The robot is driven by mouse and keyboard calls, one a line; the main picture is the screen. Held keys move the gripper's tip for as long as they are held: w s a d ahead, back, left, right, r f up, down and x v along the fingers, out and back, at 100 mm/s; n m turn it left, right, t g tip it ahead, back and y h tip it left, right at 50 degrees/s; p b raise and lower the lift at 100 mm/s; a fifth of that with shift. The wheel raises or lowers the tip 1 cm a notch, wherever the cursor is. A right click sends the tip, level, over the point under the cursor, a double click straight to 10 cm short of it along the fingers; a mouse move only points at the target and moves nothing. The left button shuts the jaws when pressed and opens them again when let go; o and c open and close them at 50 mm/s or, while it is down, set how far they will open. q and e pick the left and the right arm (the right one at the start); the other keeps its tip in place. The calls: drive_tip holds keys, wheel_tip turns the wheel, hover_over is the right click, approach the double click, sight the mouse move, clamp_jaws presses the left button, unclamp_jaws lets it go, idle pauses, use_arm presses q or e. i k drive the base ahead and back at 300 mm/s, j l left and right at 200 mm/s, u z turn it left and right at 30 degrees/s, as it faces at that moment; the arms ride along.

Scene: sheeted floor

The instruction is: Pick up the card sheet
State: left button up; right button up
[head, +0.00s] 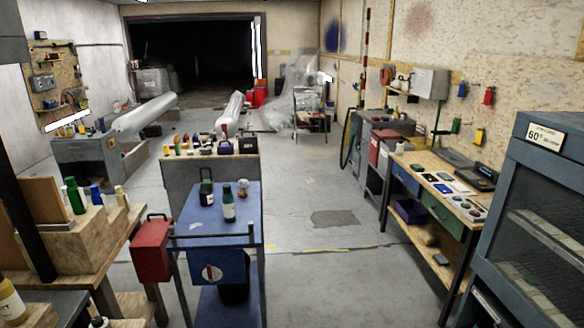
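A flat dark grey-brown patch (334,219) lies on the open floor in the middle of the head view, to the right of the blue cart. It has an uneven four-sided outline and may be the card sheet, but I cannot tell it surely from a floor mark. Small flat cards or devices (438,187) lie on the right workbench; they are too small to identify. Neither of my grippers is in view.
A blue cart (243,205) with bottles and a red box (151,248) stand left of centre. A wooden-topped workbench (455,200) and a grey-blue cabinet (535,215) line the right. A wooden bench (75,240) is at left.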

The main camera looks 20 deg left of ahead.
sight(42, 197)
drive_tip(key=i+j+u, duration=0.1)
drive_tip(key=i+j, duration=0.15)
drive_tip(key=i, duration=0.3)
drive_tip(key=i+j, duration=0.15)
drive_tip(key=i, duration=0.4)
drive_tip(key=i+j+z, duration=0.1)
drive_tip(key=z, duration=0.75)
drive_tip(key=i+j+z, duration=0.1)
drive_tip(key=z, duration=0.8)
drive_tip(key=j+z, duration=0.2)
drive_tip(key=z, duration=0.65)
drive_tip(key=j+z, duration=0.2)
drive_tip(key=z, duration=0.7)
drive_tip(key=k+j+z, duration=0.1)
drive_tip(key=z, duration=0.75)
drive_tip(key=k+z, duration=0.15)
drive_tip(key=z, duration=0.75)
drive_tip(key=k+z, duration=0.1)
drive_tip(key=z, duration=0.75)
drive_tip(key=k+z, duration=0.15)
drive_tip(key=z, duration=0.7)
